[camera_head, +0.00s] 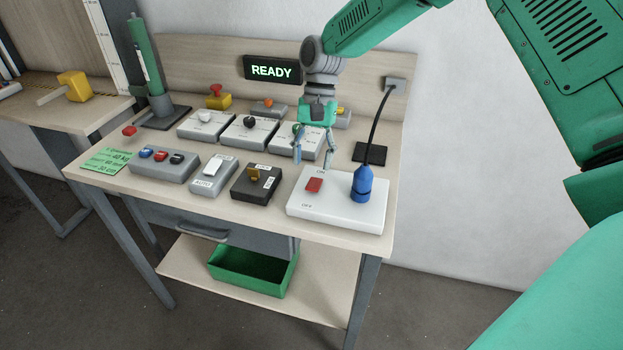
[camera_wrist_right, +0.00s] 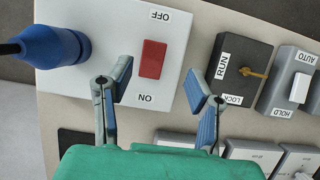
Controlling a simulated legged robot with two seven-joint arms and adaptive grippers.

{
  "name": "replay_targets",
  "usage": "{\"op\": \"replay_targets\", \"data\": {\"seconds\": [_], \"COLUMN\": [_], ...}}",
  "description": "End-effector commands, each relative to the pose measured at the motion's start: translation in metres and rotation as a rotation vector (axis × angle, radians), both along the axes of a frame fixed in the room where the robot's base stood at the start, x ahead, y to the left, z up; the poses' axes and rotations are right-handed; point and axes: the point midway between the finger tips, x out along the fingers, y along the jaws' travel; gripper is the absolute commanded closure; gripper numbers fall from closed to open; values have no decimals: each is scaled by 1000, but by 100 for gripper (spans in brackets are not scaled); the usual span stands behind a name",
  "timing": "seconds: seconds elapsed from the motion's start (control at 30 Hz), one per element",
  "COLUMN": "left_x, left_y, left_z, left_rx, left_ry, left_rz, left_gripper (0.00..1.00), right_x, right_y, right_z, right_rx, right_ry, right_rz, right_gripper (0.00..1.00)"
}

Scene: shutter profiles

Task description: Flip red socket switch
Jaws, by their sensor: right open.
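The red socket switch (camera_head: 314,185) sits on a white socket box (camera_head: 340,219) at the front right of the workbench, with ON printed behind it and OFF in front. A blue plug (camera_head: 362,184) stands in the same box, right of the switch. My right gripper (camera_head: 314,163) is open and empty, above and behind the switch. In the right wrist view its blue fingertips (camera_wrist_right: 158,82) are spread to either side of the switch, apart from it. My left gripper is not in view.
Beside the white box are a black RUN/LOCK box (camera_head: 257,184), a grey AUTO/HOLD box (camera_head: 213,175) and a button box (camera_head: 163,166). Several grey control boxes stand behind. A black cable (camera_head: 376,118) rises from the plug to the wall outlet. A READY sign (camera_head: 271,70) is lit.

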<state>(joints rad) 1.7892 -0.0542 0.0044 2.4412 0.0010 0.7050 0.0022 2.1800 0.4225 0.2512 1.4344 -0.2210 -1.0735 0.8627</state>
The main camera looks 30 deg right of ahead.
Motion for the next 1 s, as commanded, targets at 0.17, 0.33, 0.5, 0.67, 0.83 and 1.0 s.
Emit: {"op": "replay_targets", "data": {"seconds": [0.17, 0.33, 0.5, 0.67, 0.83, 1.0], "left_x": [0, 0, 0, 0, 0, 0], "left_y": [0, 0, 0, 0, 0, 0], "left_z": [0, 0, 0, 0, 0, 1], "left_rx": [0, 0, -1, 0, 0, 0], "left_ry": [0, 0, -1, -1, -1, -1], "left_rz": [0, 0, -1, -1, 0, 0], "left_gripper": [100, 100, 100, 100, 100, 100], "right_x": [-10, -13, -14, -14, -13, -13], "right_y": [3, 5, 9, 13, 13, 12], "right_z": [-32, -47, -51, -50, -49, -50], "right_rx": [7, 9, 5, 1, 2, 6], "right_ry": [3, 1, -1, -1, -1, -4], "right_rz": [-2, -3, -4, -3, -2, -3], "right_gripper": [53, 53, 53, 53, 100, 100]}}
